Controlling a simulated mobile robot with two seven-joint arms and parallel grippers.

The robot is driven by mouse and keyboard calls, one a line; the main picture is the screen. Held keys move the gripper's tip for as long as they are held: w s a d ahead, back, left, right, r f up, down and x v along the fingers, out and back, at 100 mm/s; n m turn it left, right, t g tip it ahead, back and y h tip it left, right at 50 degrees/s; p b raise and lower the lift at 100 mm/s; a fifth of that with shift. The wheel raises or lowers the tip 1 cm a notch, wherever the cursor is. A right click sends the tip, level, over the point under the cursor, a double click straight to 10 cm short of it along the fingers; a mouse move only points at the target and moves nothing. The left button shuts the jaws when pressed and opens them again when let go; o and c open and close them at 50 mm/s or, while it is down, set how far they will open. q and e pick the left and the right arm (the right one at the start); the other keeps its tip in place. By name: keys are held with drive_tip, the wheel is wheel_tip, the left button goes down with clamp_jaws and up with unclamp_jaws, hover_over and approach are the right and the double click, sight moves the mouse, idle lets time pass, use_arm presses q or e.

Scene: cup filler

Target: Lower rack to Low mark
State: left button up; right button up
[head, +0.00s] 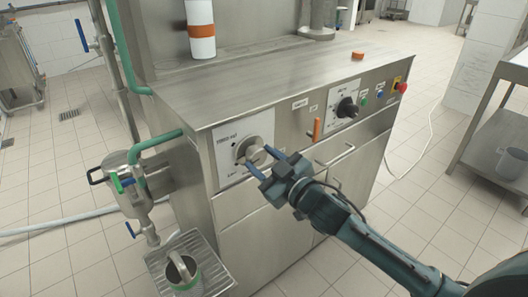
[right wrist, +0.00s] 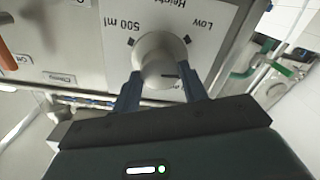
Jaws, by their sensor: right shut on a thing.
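A round silver knob (head: 250,150) sits on a white dial plate (head: 232,140) on the machine's front. In the right wrist view the knob (right wrist: 160,62) is between my right gripper's fingers (right wrist: 161,88). The plate there reads "Height", "Low" (right wrist: 210,23) and "500 ml", with black marks beside the knob. A dark line on the knob's lower face points toward the right finger. My right gripper (head: 265,160) is shut on the knob. My left gripper is out of view.
A second dial with a black knob (head: 347,107), an orange lever (head: 317,129) and a red button (head: 402,87) are to the right. A bar handle (head: 335,156) juts out below them. A pipe with valves (head: 135,185) stands left. The floor in front is clear.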

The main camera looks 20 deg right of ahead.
drive_tip(key=shift+r+n+p, duration=0.15)
drive_tip(key=shift+n+p, duration=0.4)
drive_tip(key=shift+n, duration=0.35)
drive_tip(key=shift+n+p, duration=0.3)
drive_tip(key=shift+n, duration=0.7)
drive_tip(key=shift+n+p, duration=0.3)
drive_tip(key=shift+p, duration=0.1)
drive_tip(key=shift+n+p, duration=0.5)
drive_tip(key=shift+n, duration=0.6)
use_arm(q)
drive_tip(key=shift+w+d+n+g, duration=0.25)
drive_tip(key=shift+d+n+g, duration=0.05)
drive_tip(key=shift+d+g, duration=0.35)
use_arm(e)
drive_tip(key=shift+n, duration=0.8)
use_arm(q)
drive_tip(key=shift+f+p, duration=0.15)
drive_tip(key=shift+p, duration=0.15)
use_arm(e)
drive_tip(key=shift+f, duration=0.2)
